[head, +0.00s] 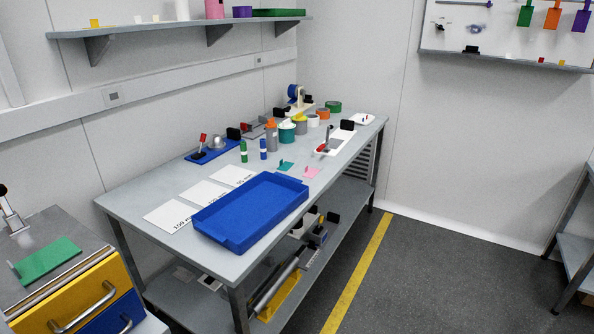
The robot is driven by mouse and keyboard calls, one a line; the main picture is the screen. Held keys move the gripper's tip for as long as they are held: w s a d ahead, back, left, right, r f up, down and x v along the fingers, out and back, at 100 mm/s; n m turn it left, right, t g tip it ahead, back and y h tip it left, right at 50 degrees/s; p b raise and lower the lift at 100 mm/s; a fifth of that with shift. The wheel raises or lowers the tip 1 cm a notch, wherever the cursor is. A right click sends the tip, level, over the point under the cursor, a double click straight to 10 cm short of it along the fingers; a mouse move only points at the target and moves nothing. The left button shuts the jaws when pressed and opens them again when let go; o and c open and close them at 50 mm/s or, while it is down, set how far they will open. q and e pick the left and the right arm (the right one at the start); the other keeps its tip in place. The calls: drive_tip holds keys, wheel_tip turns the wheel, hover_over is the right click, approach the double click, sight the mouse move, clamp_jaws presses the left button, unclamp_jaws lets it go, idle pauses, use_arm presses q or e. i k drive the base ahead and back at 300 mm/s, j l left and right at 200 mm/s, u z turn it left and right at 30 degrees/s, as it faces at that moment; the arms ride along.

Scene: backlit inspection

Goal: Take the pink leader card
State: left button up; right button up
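The pink leader card (311,172) lies flat on the grey workbench (140,200), just behind the right back corner of the blue tray (252,210). A teal card (286,166) lies close to its left. The pink card is small in the picture and nothing covers it. Neither of my grippers shows in the head view.
White labelled sheets (170,216) lie left of the tray. Green and blue bottles (244,151), a tape dispenser (297,97) and tape rolls stand behind. A drawer cabinet (75,290) stands at the left front. The floor (430,270) right of the bench is clear.

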sight(310, 173)
drive_tip(key=u, duration=0.6)
drive_tip(key=i+l+u, duration=0.45)
drive_tip(key=l, duration=0.15)
drive_tip(key=l+u, duration=0.25)
drive_tip(key=i+l+u, duration=0.25)
drive_tip(key=l, duration=0.2)
drive_tip(key=l+u, duration=0.2)
drive_tip(key=l, duration=0.15)
